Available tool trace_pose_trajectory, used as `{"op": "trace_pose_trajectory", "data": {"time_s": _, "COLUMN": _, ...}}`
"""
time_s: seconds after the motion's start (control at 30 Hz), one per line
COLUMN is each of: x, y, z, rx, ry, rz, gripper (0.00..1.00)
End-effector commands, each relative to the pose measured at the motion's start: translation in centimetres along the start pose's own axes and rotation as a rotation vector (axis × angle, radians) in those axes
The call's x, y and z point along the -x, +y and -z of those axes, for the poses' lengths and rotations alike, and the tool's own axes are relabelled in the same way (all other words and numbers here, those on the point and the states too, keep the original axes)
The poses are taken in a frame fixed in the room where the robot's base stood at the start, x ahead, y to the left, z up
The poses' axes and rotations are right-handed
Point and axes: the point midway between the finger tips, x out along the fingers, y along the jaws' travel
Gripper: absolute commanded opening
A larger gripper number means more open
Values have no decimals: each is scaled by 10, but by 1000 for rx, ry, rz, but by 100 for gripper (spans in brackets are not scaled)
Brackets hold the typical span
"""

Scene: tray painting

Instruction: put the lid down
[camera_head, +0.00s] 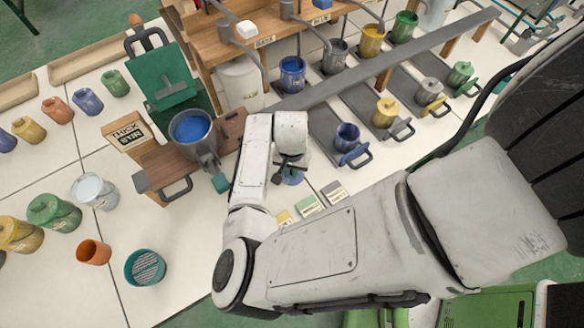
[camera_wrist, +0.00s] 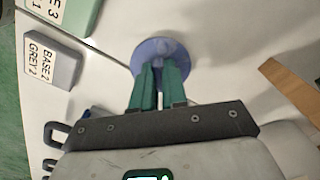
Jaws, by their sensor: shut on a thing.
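A blue-violet round lid (camera_wrist: 145,50) is in the wrist view, with its knob between the green fingertips of my gripper (camera_wrist: 160,72). The same lid (camera_head: 293,180) shows small in the head view, partly hidden by my gripper (camera_head: 290,170). My gripper is shut on the lid over the white table. Whether the lid touches the table cannot be told. An open pot (camera_head: 207,143) with blue paint stands in the wooden stir stand to the left.
Small label blocks (camera_head: 308,206) lie just below the lid; one (camera_wrist: 52,63) reads "BASE 2 GREY 2". The wooden stir stand (camera_head: 165,165) is on the left.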

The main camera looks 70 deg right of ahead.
Motion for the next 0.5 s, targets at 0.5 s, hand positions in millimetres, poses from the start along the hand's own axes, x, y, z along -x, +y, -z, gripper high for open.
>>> {"op": "trace_pose_trajectory", "data": {"time_s": 0.5, "x": -3, "y": 0, "z": 0, "rx": 0, "ry": 0, "rz": 0, "gripper": 31}}
